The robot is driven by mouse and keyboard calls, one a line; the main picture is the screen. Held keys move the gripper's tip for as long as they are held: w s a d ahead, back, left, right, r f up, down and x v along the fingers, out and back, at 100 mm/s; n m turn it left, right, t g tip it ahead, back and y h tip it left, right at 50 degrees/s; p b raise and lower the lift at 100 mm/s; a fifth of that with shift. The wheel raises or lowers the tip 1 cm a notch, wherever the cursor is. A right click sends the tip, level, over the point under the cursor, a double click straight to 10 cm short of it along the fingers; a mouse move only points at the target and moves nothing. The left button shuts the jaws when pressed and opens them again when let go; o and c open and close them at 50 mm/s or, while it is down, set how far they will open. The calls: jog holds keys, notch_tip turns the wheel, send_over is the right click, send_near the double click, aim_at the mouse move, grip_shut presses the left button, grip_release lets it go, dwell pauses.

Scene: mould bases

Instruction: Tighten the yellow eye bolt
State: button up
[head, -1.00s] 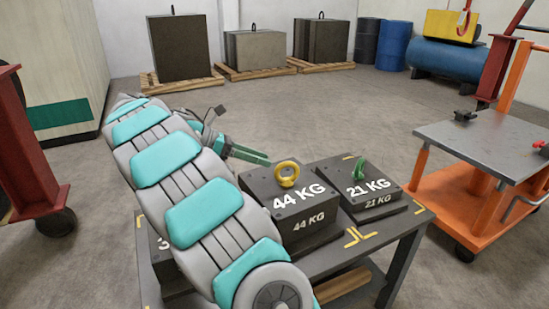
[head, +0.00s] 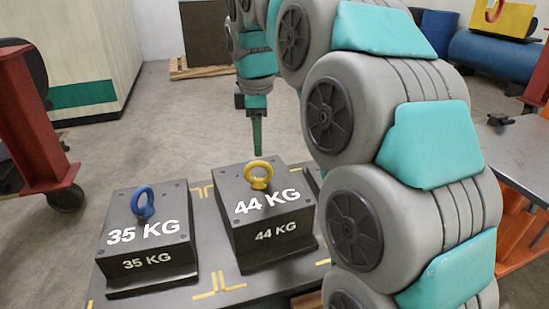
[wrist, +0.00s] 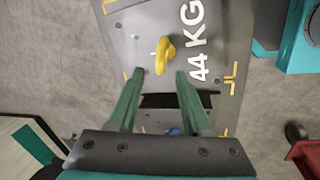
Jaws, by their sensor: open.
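The yellow eye bolt (head: 259,174) stands upright on the dark 44 KG block (head: 272,231), its ring above the top face. My gripper (head: 257,150) points down with its green fingers just above and behind the eye bolt in the head view. In the wrist view my gripper (wrist: 158,74) is open, its two fingers well apart with nothing between them. There the yellow eye bolt (wrist: 164,56) shows ahead of the fingertips, roughly in line with the gap, apart from both. Whether its base is flush with the block cannot be told.
A 35 KG block (head: 148,262) with a blue eye bolt (head: 142,201) stands left on the same table (head: 238,291). My arm hides the table's right side. A red stand (head: 37,140) is at left, and a grey-topped orange cart (head: 515,160) at right.

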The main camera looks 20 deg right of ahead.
aim_at(259, 162)
jog(key=shift+w+d+f, duration=0.1)
jog(key=shift+w+f, duration=0.1)
jog(key=shift+f, duration=0.9)
jog(key=shift+w+d+f, duration=0.1)
jog(key=shift+w+f, duration=0.1)
jog(key=shift+f, duration=0.95)
jog(key=shift+w+f, duration=0.2)
jog(key=shift+f, duration=0.9)
grip_shut()
